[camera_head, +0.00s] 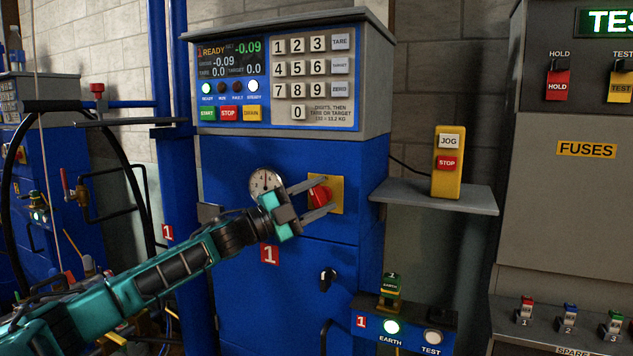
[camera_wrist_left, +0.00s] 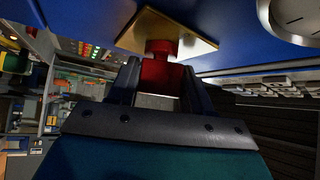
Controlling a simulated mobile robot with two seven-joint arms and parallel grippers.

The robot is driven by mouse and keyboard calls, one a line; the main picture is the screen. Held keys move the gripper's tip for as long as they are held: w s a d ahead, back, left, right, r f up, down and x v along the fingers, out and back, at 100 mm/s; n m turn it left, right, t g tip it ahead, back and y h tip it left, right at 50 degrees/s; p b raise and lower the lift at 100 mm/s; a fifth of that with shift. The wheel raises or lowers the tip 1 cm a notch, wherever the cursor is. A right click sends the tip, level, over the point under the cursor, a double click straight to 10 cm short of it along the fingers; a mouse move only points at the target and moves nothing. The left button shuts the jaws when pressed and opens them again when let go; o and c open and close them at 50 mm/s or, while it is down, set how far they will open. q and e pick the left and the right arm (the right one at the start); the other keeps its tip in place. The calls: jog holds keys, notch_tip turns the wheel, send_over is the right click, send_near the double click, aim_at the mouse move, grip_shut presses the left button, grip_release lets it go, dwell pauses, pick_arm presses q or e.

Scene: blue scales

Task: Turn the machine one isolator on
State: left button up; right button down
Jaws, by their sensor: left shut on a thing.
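The machine one isolator is a red rotary handle (camera_head: 320,195) on a yellow plate (camera_head: 338,184), on the blue front of machine one. My left gripper (camera_head: 317,200) has its fingers on either side of the red handle and is shut on it. In the left wrist view the red handle (camera_wrist_left: 160,72) sits between the two dark fingers (camera_wrist_left: 158,85), with the yellow plate (camera_wrist_left: 200,42) behind it. The fingers partly hide the handle, and I cannot read any on or off marking. My right gripper does not show.
A round dial gauge (camera_head: 265,182) is close to the left of the gripper. The display and keypad panel (camera_head: 290,80) is above. A shelf (camera_head: 440,196) with a yellow jog/stop box (camera_head: 448,165) juts out at right. A black key switch (camera_head: 327,277) and earth/test box (camera_head: 410,330) are below.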

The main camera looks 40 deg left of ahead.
pick_arm(q)
jog(key=shift+r+m+g+p, duration=0.25)
jog(key=shift+m+g+p, duration=0.45)
jog(key=shift+m+p, duration=0.25)
jog(key=m+g+p, duration=0.1)
jog(key=m+p, duration=0.1)
jog(key=p, duration=0.1)
jog(key=shift+f+g, duration=0.1)
jog(key=shift+g, duration=0.3)
jog(key=shift+f+m+g+y+p, duration=0.15)
jog(key=shift+m+g+y+p, duration=0.25)
jog(key=shift+p, duration=0.15)
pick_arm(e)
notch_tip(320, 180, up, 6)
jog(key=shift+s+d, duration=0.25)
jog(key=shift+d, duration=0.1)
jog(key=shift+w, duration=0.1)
pick_arm(q)
jog(key=o, duration=1)
jog(key=shift+c, duration=0.2)
